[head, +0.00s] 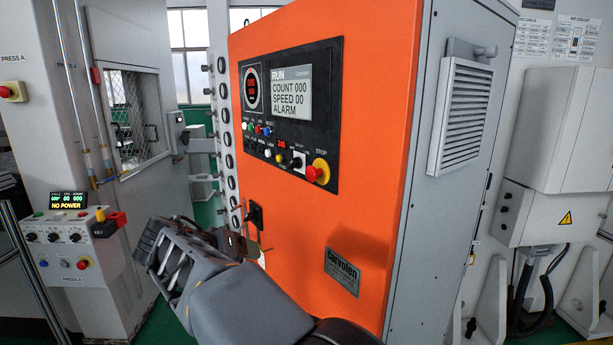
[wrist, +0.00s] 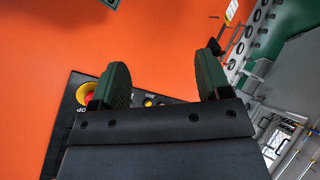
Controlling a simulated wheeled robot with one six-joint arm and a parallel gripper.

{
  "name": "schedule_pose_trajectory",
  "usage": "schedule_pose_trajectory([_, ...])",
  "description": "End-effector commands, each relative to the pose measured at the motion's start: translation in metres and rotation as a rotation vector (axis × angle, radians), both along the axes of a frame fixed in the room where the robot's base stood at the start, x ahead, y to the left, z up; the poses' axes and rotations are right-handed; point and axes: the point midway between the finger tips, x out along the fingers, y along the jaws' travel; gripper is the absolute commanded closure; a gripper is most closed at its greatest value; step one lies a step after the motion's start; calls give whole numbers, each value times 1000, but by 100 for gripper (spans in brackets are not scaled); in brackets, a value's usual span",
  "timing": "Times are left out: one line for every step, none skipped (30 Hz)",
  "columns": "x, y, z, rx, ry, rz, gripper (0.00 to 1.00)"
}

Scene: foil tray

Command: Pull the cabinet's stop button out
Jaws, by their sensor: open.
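The cabinet (head: 290,240) is orange, with a black control panel (head: 262,150) on its front. The stop button (head: 313,174) is a red knob on a yellow collar at the panel's lower right, under the word STOP. In the wrist view the stop button (wrist: 86,94) shows at the left, partly hidden behind one finger. My gripper (wrist: 163,78) is open and empty, with green pads on both fingers. The button is outside the jaws, beyond the left finger. In the head view my arm is below and left of the panel, and the fingers are hard to make out.
The panel's screen (head: 291,93) reads RUN, COUNT 000, SPEED 00, ALARM. Small coloured buttons and a black switch (head: 297,160) sit left of the stop button. A black lock or handle (head: 254,215) is below. A console (head: 75,235) at left reads NO POWER.

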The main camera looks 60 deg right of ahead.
Motion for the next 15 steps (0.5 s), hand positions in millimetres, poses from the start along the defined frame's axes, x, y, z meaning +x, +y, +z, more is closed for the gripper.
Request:
schedule_pose_trajectory([5,-21,19,-108,-37,-94,29])
schedule_pose_trajectory([6,-32,31,-174,-65,-146,29])
schedule_pose_trajectory([8,-45,47,-260,-103,-208,29])
schedule_pose_trajectory([8,-53,59,-322,-132,-251,29])
schedule_pose_trajectory([8,-61,70,-379,-161,-290,29])
schedule_pose_trajectory([9,-70,82,-451,-197,-336,29])
schedule_pose_trajectory([8,-75,91,-501,-221,-366,29])
schedule_pose_trajectory([8,-80,99,-545,-244,-391,29])
schedule_pose_trajectory([7,-86,108,-596,-272,-420,29])
schedule_pose_trajectory([7,-89,114,-630,-291,-437,29])
schedule_pose_trajectory([6,-92,119,-661,-307,-453,29])
schedule_pose_trajectory([5,-95,124,-692,-324,-469,29])
schedule_pose_trajectory([5,-98,128,-711,-334,-477,29])
schedule_pose_trajectory([4,-101,130,-726,-343,-484,29])
schedule_pose_trajectory([2,-105,133,-740,-350,-491,29])
